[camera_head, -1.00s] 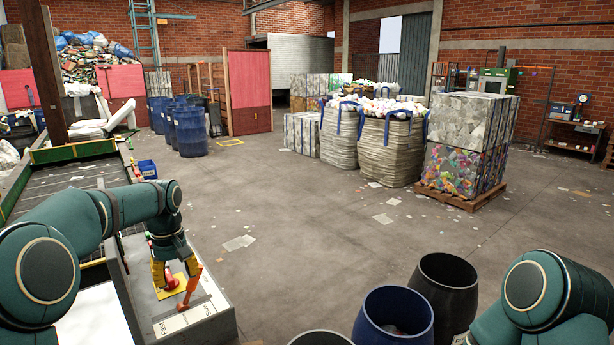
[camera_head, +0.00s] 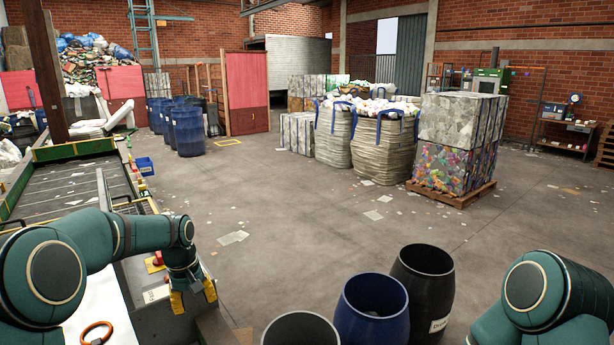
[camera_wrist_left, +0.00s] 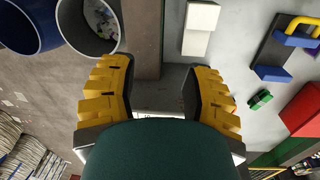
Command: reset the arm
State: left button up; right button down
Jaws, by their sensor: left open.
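My left gripper (camera_head: 193,295) has yellow fingers and hangs pointing down by the right edge of the grey control ledge (camera_head: 140,318). Its fingers are apart with nothing between them; the left wrist view also shows this gap (camera_wrist_left: 158,92). My left arm (camera_head: 120,238) is bent at the elbow, reaching over the ledge. My right arm (camera_head: 545,290) shows only in part at the lower right; its gripper is out of view.
A red knob (camera_head: 157,260) sits on the ledge beside my left gripper. Open drums, blue (camera_head: 372,320) and black (camera_head: 422,285), stand to the right. An orange ring (camera_head: 97,333) lies on a white surface.

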pick_arm(q)
jog(key=s+d+f+m+h, duration=0.1)
jog(key=s+d+f, duration=0.4)
jog(key=f, duration=0.4)
jog(key=s+d+f+m+h, duration=0.1)
jog(key=s+d+f+m, duration=0.1)
jog(key=s+d+f, duration=0.5)
jog(key=s+d+f+t+h, duration=0.1)
jog(key=s+d+f, duration=0.1)
jog(key=s+f, duration=0.35)
jog(key=s+d+f+t, duration=0.1)
jog(key=s+d+f, duration=0.1)
jog(key=s, duration=0.6)
notch_tip(320, 180, down, 10)
jog(key=m+b, duration=0.1)
jog(key=b, duration=0.8)
pick_arm(e)
notch_tip(320, 180, down, 10)
jog(key=shift+a, duration=0.4)
pick_arm(q)
jog(key=shift+d+r, duration=0.1)
pick_arm(e)
jog(key=shift+d, duration=0.1)
